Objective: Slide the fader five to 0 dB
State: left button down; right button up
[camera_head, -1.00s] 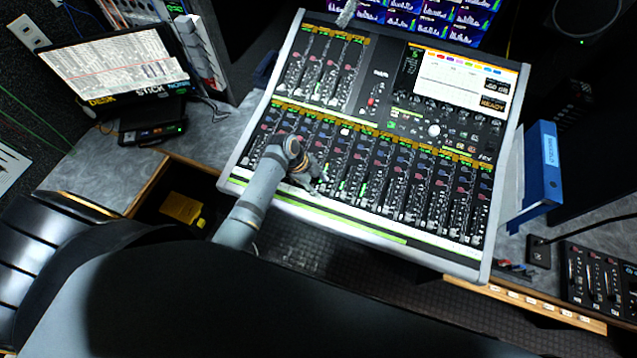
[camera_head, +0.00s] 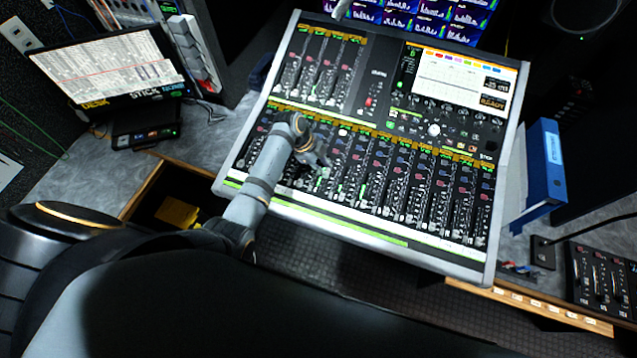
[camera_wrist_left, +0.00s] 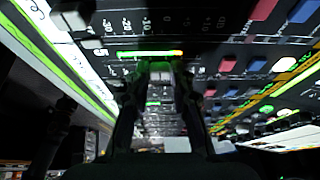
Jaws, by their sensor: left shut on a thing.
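The mixing console (camera_head: 222,183) fills the middle of the head view, with a lower bank of several fader strips. My left gripper (camera_head: 322,164) reaches over the left part of that bank. In the left wrist view its fingers (camera_wrist_left: 160,92) point at the panel and are shut on a pale grey fader cap (camera_wrist_left: 160,70). Scale marks and a lit green-yellow level bar (camera_wrist_left: 148,53) lie beside the cap. In the head view the cap is hidden by the gripper. My right gripper is not in view.
Neighbouring strips with red and blue buttons lie close on both sides. The console screen (camera_head: 463,80) is at the upper right. A blue binder (camera_head: 545,165) stands right of the console. A laptop-like display (camera_head: 110,72) is at the left.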

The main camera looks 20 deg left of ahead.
pick_arm(q)
jog(key=shift+w, duration=0.4)
jog(key=c, duration=1.2)
grip_release()
jog(key=shift+o, duration=0.2)
jog(key=shift+r, duration=0.1)
jog(key=v, duration=1.2)
